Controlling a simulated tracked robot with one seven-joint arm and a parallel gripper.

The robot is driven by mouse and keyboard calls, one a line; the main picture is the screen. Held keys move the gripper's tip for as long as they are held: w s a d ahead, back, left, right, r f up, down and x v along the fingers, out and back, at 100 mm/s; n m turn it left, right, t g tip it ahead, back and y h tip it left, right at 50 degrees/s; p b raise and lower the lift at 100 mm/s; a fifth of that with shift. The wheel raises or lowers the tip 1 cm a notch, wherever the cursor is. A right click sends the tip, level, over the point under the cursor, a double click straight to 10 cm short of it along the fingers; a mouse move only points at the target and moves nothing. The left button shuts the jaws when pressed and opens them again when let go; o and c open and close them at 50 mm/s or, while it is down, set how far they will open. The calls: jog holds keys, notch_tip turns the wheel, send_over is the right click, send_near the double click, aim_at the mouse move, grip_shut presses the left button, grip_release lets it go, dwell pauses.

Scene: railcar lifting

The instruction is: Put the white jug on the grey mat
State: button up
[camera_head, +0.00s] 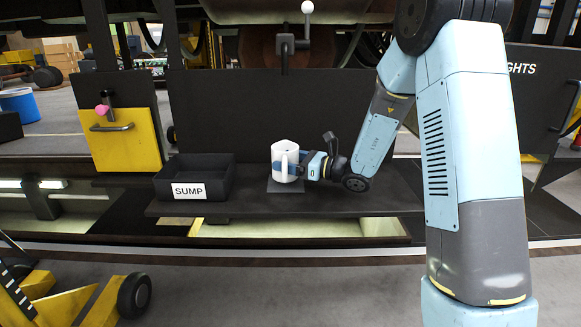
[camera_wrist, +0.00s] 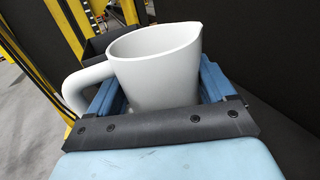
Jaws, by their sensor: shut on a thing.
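The white jug (camera_head: 284,158) is upright over the grey mat (camera_head: 285,186) on the dark shelf in the head view. I cannot tell whether its base touches the mat. My gripper (camera_head: 290,169) reaches in from the right, level, and is shut on the jug's body. In the wrist view the white jug (camera_wrist: 158,68) sits between the two blue fingers of my gripper (camera_wrist: 160,100), with its handle to the left and its spout at the upper right. The jug's lower part is hidden there.
A black bin labelled SUMP (camera_head: 194,178) stands on the dark shelf (camera_head: 240,207) to the left of the mat. A dark upright panel (camera_head: 220,110) is behind the shelf. A lever with a white knob (camera_head: 307,8) rises above the jug. Bare shelf lies in front.

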jog(key=shift+f, duration=0.9)
jog(key=shift+f, duration=0.1)
jog(key=o, duration=0.9)
jog(key=shift+o, duration=0.2)
